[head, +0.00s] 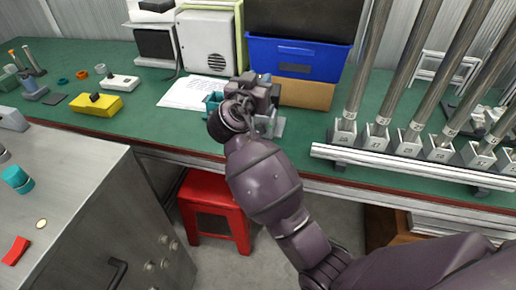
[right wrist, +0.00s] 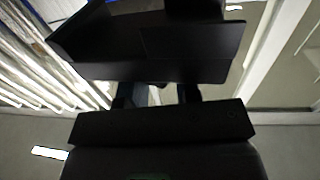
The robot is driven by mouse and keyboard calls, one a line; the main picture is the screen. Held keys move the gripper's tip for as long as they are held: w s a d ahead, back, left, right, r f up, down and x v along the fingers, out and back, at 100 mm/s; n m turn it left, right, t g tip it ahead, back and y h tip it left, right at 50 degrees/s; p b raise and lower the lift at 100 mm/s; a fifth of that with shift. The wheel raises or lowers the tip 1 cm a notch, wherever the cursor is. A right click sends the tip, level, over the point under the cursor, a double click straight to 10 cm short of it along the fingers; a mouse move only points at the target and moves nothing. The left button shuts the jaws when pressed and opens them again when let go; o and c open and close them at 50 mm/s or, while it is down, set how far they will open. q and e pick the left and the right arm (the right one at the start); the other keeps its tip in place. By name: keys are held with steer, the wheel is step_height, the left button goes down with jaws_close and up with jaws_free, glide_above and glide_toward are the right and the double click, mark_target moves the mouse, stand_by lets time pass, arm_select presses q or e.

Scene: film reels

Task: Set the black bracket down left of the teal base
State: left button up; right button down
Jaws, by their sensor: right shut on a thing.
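My right gripper (head: 266,100) is over the green bench, near its front edge. In the right wrist view its fingers (right wrist: 158,95) are shut on a wide dark piece, the black bracket (right wrist: 150,42). In the head view my wrist and gripper cover most of the bracket, so its height over the bench cannot be told. The teal base (head: 212,103) stands on the bench just left of my gripper and is partly hidden by it. My left gripper is not in view.
A white paper sheet (head: 190,92) lies left of the teal base. A yellow block (head: 96,104) is farther left. A blue bin (head: 298,58) stands behind, and a rack of metal tubes (head: 400,142) is at right. Green bench (head: 150,122) is bare between the yellow block and the paper.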

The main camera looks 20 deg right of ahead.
step_height(320, 180, down, 19)
steer(key=b, duration=0.4)
steer(key=shift+f, duration=0.2)
steer(key=shift+r, duration=0.2)
steer(key=shift+f, duration=0.3)
steer(key=c, duration=1.2)
jaws_free()
steer(key=shift+c, duration=0.2)
steer(key=o, duration=0.4)
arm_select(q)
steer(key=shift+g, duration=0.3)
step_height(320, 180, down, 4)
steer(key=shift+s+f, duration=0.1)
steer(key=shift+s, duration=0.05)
